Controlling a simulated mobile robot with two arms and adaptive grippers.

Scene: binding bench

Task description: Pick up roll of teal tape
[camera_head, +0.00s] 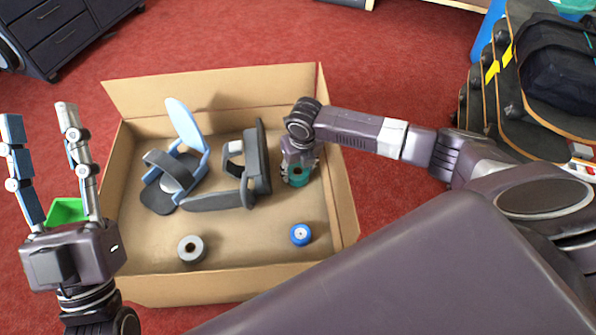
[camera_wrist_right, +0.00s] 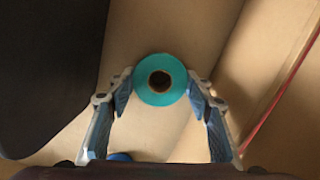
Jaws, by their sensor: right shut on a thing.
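The roll of teal tape (camera_head: 298,177) is inside the cardboard box, near its right wall. In the right wrist view the teal roll (camera_wrist_right: 160,80) sits between the two fingertips, its dark core facing the camera. My right gripper (camera_head: 299,165) reaches down into the box and is shut on the teal roll, with a finger on each side. I cannot tell whether the roll touches the box floor. My left gripper (camera_head: 38,122) is open and empty, fingers pointing up, left of the box.
The open cardboard box (camera_head: 240,280) also holds two bindings, a blue one (camera_head: 185,122) and a dark grey one (camera_head: 262,158), a grey tape roll (camera_head: 191,249) and a blue tape roll (camera_head: 300,235). A green container (camera_head: 66,210) is at left. Boards (camera_head: 490,95) stand at right.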

